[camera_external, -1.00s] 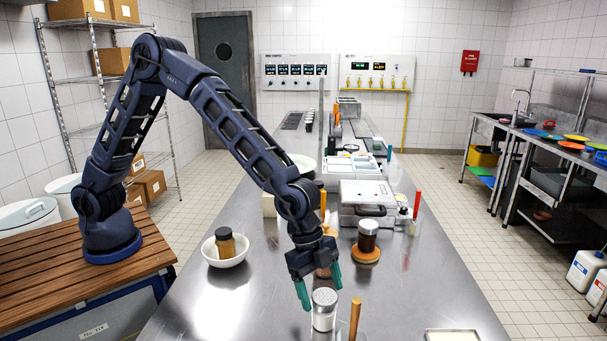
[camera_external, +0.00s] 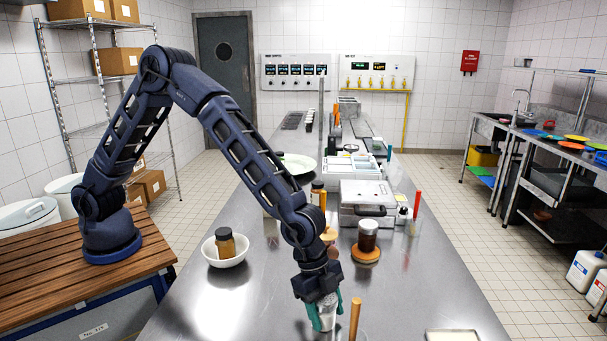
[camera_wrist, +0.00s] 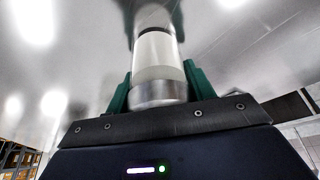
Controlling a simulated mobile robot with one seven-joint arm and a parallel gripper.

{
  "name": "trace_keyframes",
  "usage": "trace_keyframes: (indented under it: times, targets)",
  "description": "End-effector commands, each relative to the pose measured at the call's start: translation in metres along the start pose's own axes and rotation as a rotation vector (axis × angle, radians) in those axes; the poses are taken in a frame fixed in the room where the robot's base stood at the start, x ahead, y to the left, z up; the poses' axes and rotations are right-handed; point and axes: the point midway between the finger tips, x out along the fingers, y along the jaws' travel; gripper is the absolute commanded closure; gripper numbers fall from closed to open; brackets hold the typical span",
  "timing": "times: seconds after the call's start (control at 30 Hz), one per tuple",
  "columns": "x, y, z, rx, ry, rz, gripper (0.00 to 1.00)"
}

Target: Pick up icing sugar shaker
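The icing sugar shaker (camera_external: 327,318) is a clear jar with white contents and a metal top. It stands upright on the steel counter near the front, partly hidden by my gripper. My gripper (camera_external: 326,314) points down over it, with one green finger on each side. In the wrist view the shaker (camera_wrist: 158,60) sits between the two fingers of my gripper (camera_wrist: 158,78), its metal top close to the palm. The fingers are very near its sides; whether they press on it cannot be made out.
An orange-brown stick (camera_external: 355,319) stands upright just right of the shaker. A white bowl (camera_external: 224,260) with a brown jar (camera_external: 225,241) is to the left. A dark jar on a round wooden base (camera_external: 366,255) stands behind. A shallow tray (camera_external: 453,336) lies at the front right.

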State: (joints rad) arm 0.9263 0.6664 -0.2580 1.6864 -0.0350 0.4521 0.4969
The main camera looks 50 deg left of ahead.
Motion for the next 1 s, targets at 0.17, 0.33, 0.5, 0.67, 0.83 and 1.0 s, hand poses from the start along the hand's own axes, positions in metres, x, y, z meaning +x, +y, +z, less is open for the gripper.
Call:
trace_keyframes:
  times: [0.17, 0.33, 0.5, 0.67, 0.83, 1.0]
  targets:
    - [0.000, 0.000, 0.000, 0.000, 0.001, 0.000, 0.73]
    - [-0.002, 0.000, -0.001, 0.000, 0.001, -0.001, 0.73]
    - [-0.016, 0.000, -0.008, 0.001, 0.004, -0.002, 0.73]
    - [-0.046, -0.001, -0.020, 0.002, 0.005, -0.002, 0.73]
    - [-0.088, -0.001, -0.037, 0.000, 0.005, -0.003, 0.73]
    - [-0.127, -0.001, -0.053, 0.001, 0.005, -0.002, 0.73]
